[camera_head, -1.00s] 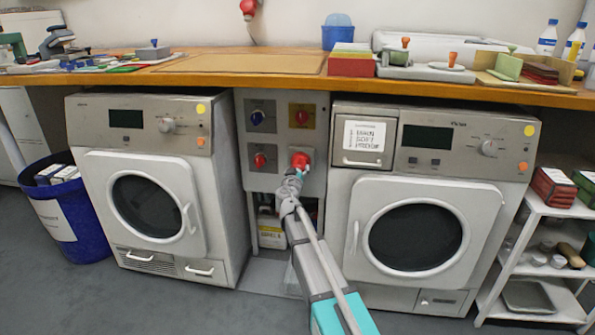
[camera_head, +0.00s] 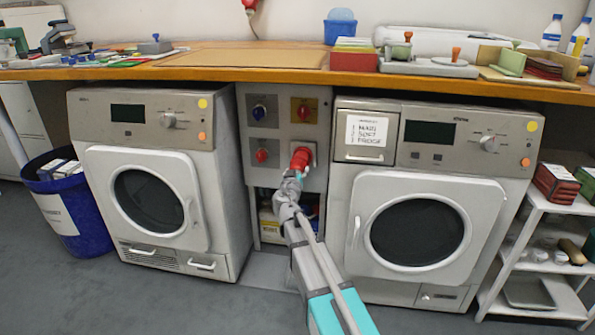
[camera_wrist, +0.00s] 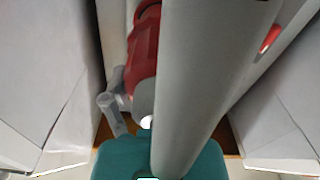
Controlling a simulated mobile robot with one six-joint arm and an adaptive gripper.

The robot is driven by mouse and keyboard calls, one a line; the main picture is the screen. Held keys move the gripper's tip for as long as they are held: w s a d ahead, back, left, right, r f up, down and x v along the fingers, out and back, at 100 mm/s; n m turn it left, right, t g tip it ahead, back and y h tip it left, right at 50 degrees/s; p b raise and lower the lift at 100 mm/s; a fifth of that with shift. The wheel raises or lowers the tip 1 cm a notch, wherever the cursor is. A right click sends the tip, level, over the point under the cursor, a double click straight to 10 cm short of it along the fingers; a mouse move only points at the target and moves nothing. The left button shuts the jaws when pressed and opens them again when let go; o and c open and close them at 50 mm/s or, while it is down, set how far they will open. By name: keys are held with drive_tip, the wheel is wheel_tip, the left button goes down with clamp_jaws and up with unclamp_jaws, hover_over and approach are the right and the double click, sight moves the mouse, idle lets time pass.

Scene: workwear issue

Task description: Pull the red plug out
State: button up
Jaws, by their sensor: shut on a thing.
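The red plug (camera_head: 301,158) is at the lower right socket of the grey panel (camera_head: 284,186) between the two machines. My gripper (camera_head: 298,173) is shut on it from below and in front. In the wrist view the plug (camera_wrist: 143,50) shows as a ribbed red body, partly hidden behind a wide grey bar. The plug's front end is near the panel; I cannot tell whether it is still inside the socket.
A white-fronted machine (camera_head: 150,195) stands left of the panel and another (camera_head: 418,225) right, leaving a narrow gap. The wooden worktop (camera_head: 250,60) overhangs above. A blue bin (camera_head: 75,215) is left, a white shelf (camera_head: 535,245) right. Grey floor is clear in front.

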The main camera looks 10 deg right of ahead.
drive_tip(key=o, duration=1.2)
drive_tip(key=shift+c, duration=0.2)
drive_tip(key=shift+s, duration=0.15)
drive_tip(key=v, duration=1.1)
drive_tip(key=shift+s, duration=0.3)
drive_tip(key=shift+a, duration=0.1)
